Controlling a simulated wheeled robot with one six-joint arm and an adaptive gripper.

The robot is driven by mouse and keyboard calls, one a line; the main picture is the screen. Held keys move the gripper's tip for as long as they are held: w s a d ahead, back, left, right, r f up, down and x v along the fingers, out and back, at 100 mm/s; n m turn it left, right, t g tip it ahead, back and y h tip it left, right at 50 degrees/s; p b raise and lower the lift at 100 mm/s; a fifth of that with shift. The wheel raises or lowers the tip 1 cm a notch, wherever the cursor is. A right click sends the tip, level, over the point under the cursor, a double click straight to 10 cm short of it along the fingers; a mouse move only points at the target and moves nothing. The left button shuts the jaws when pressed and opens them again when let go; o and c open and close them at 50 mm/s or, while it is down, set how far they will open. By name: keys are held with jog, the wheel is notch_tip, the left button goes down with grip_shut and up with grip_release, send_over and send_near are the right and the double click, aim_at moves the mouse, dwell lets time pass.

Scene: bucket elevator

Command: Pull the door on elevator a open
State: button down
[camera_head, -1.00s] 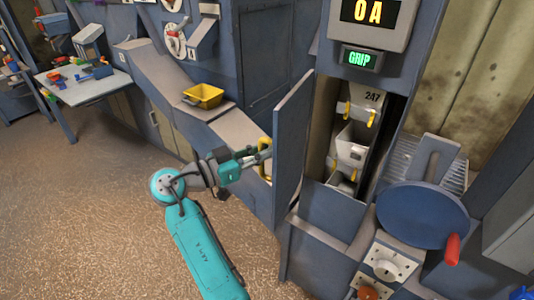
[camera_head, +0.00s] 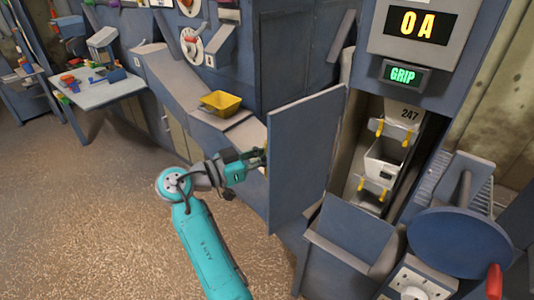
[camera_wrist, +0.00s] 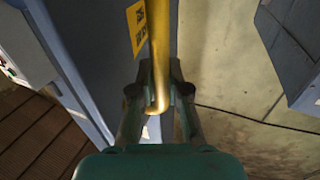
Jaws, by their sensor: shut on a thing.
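The blue-grey door (camera_head: 305,158) of elevator A stands swung open to the left of the shaft opening in the head view. My gripper (camera_head: 258,160) is at the door's left side, its fingertips partly hidden by the door edge. In the wrist view my gripper (camera_wrist: 160,100) is shut on the yellow door handle (camera_wrist: 159,50), a bar with a bent end between the fingers. The door's face (camera_wrist: 85,45) with a yellow label is behind the handle. Inside the opening, white buckets (camera_head: 383,160) with yellow hooks show.
A display (camera_head: 415,24) reads "0 A" and a green sign (camera_head: 403,74) reads "GRIP". A blue handwheel (camera_head: 460,243) with a red knob is at lower right. A yellow bin (camera_head: 222,103) sits on a ledge behind the arm. Floor at left is clear.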

jog(key=c, duration=1.1)
grip_release()
jog(key=shift+c, duration=0.2)
jog(key=shift+a, duration=0.1)
jog(key=v, duration=1.1)
jog(key=shift+s+a, duration=0.25)
jog(key=shift+a, duration=0.1)
jog(key=shift+f, duration=0.1)
